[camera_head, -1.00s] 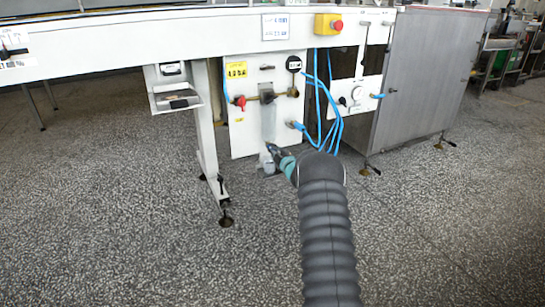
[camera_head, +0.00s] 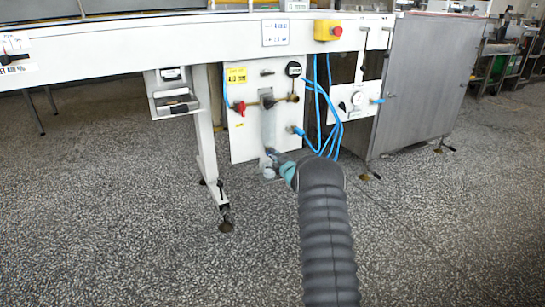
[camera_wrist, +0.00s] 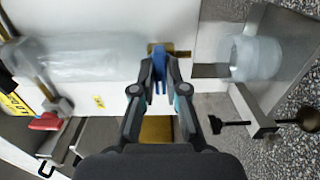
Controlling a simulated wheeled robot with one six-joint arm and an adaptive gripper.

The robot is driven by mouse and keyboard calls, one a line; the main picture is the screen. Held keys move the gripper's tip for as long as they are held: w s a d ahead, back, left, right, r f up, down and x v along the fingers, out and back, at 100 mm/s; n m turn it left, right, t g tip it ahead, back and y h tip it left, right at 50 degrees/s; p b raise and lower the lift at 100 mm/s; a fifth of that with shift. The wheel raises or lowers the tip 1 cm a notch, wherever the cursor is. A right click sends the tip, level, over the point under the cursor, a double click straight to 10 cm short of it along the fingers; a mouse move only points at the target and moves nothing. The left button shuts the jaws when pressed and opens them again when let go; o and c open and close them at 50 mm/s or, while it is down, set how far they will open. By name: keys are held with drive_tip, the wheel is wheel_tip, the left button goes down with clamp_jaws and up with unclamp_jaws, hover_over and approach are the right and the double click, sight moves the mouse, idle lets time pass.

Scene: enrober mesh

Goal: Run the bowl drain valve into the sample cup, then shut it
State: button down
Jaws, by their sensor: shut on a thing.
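My gripper (camera_wrist: 160,88) is shut on a blue lever (camera_wrist: 160,62) in the wrist view. The lever sits in front of a brass valve (camera_wrist: 182,53), at the bottom end of a clear bowl (camera_wrist: 75,58). The bowl also shows in the head view (camera_head: 268,127), upright on the white panel. A clear sample cup (camera_wrist: 252,58) stands just below the valve, to the right in the wrist view; it also shows in the head view (camera_head: 268,172). I cannot tell whether liquid is in the cup. In the head view my gripper (camera_head: 272,155) looks small and partly merges with the bowl's lower end.
A red-handled valve (camera_head: 239,107) and a yellow label (camera_head: 235,75) are on the panel (camera_head: 242,145). Blue hoses (camera_head: 330,130) hang close to the right of my arm. A machine leg (camera_head: 208,155) stands to the left. The speckled floor in front is clear.

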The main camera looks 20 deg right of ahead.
drive_tip(key=shift+w+r, duration=0.15)
drive_tip(key=shift+r, duration=0.1)
drive_tip(key=c, duration=1.2)
unclamp_jaws()
drive_tip(key=shift+a, duration=0.1)
drive_tip(key=shift+a+f, duration=0.1)
drive_tip(key=shift+f, duration=0.05)
drive_tip(key=s, duration=1.2)
drive_tip(key=shift+d, duration=0.3)
